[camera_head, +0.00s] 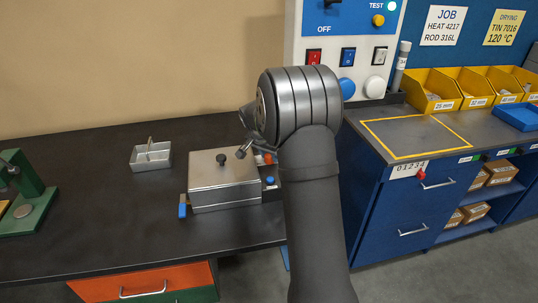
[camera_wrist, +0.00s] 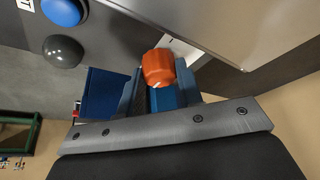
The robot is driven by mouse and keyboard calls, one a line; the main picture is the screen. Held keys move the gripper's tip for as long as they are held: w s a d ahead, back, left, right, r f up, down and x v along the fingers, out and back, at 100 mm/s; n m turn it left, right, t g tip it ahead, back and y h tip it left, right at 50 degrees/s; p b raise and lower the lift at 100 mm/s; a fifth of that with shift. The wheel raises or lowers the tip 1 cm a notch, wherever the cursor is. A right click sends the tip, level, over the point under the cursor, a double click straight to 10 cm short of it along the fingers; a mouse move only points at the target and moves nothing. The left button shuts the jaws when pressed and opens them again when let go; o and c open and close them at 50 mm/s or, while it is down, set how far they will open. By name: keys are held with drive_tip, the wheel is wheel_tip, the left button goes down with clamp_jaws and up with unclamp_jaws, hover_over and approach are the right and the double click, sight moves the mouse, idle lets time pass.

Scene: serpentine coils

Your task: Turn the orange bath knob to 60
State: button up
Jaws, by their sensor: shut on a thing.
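The bath (camera_head: 222,183) is a steel box with a lid and a black lid knob on the dark bench, left of my arm. Its orange knob (camera_head: 267,158) shows partly on the box's right side, beside my arm. In the wrist view the orange knob (camera_wrist: 158,66) stands at the ends of my gripper's fingers (camera_wrist: 160,86), and the gripper is shut on it. In the head view my arm hides most of the gripper. The knob's pointer and scale cannot be read in either view.
A blue knob (camera_head: 270,181) sits just in front of the orange one. A small divided metal tray (camera_head: 151,155) stands to the left, and a green press (camera_head: 28,195) at the far left. The control panel (camera_head: 350,50) rises behind my arm. Bare bench lies between tray and press.

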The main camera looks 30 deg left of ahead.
idle(0.3)
drive_tip(key=o, duration=1)
drive_tip(key=v, duration=1.7)
drive_tip(key=shift+r, duration=0.3)
drive_tip(key=x, duration=1.7)
drive_tip(key=shift+f, duration=0.3)
